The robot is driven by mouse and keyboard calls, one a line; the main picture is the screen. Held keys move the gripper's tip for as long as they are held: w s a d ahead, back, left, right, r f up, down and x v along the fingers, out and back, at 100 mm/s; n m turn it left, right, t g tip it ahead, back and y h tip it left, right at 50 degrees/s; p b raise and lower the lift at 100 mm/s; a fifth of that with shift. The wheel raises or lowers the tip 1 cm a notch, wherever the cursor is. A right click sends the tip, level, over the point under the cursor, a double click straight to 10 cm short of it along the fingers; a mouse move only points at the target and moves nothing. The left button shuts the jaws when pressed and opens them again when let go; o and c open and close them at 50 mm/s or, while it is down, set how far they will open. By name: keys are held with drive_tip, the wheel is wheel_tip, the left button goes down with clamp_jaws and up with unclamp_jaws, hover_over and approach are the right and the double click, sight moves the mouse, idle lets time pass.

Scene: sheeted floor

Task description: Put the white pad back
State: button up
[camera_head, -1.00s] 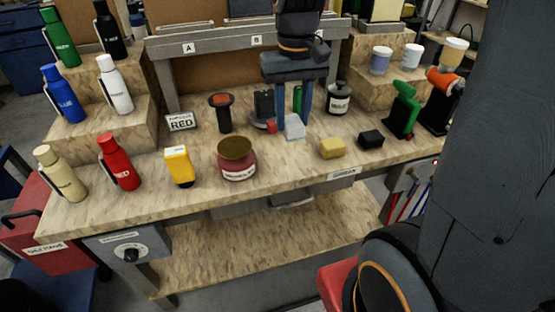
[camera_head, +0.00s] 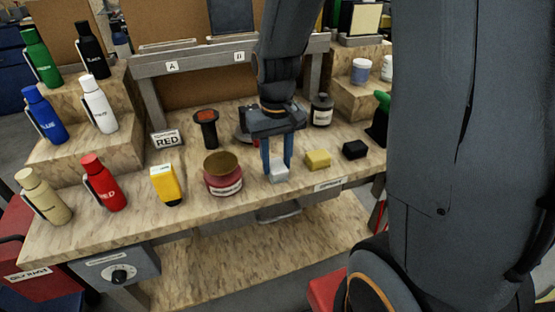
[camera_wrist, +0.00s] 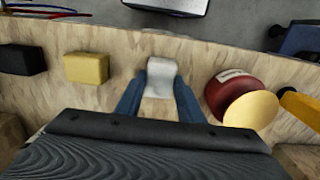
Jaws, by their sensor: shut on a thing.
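The white pad (camera_head: 279,173) is between the two blue fingers of my gripper (camera_head: 277,160), just above or at the bench top near its front edge; I cannot tell if it touches the wood. In the wrist view the white pad (camera_wrist: 160,78) shows between the fingertips of my gripper (camera_wrist: 160,85), which is shut on it. The yellow pad (camera_head: 318,159) lies just to its right in the head view, and the black pad (camera_head: 355,150) lies beyond that. Both also show in the wrist view, the yellow pad (camera_wrist: 86,68) and the black pad (camera_wrist: 23,60), left of my gripper.
A red jar (camera_head: 222,178) with a tan lid stands left of my gripper. A yellow device (camera_head: 167,185) and a red bottle (camera_head: 103,183) stand further left. A black-handled stamp (camera_head: 207,130) and a RED sign (camera_head: 167,139) stand behind. A label (camera_head: 328,184) marks the front edge.

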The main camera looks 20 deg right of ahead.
sight(277, 166)
drive_tip(key=o, duration=0.9)
drive_tip(key=shift+f, duration=0.1)
wheel_tip(277, 166, up, 12)
drive_tip(key=s+f, duration=0.6)
drive_tip(key=f, duration=0.1)
drive_tip(key=s+f+b, duration=0.1)
drive_tip(key=s+f, duration=0.2)
drive_tip(key=shift+s+d+f, duration=0.1)
drive_tip(key=shift+s+f, duration=0.15)
drive_tip(key=shift+f, duration=0.1)
